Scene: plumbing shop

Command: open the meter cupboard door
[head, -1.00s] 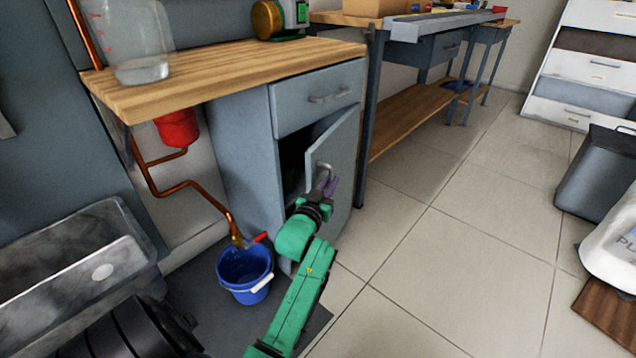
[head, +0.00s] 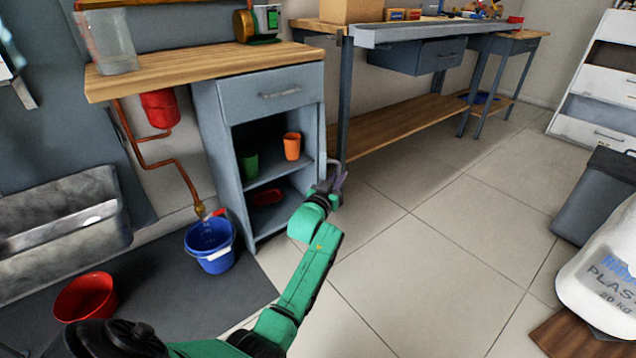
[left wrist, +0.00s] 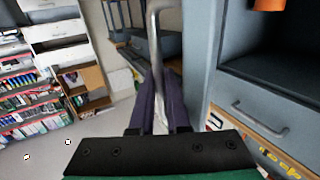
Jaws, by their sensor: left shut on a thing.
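The meter cupboard (head: 222,150) is grey-blue, under a wooden worktop. Its door (head: 322,140) stands swung wide open on the right side, seen almost edge-on in the head view. The door also shows in the left wrist view (left wrist: 198,50). My left gripper (head: 330,188) is shut on the door's metal bar handle (left wrist: 154,50), which runs between the fingers in the left wrist view. Inside the cupboard are a green cup (head: 248,163) and an orange cup (head: 292,146), with a red item (head: 267,197) lower down. My right gripper is not in view.
A blue bucket (head: 210,246) stands left of the cupboard, below a copper pipe. A red bowl (head: 85,297) lies on the dark mat. A workbench (head: 400,118) stands right of the cupboard. A dark bin and a white sack (head: 605,270) are far right. The tiled floor between is clear.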

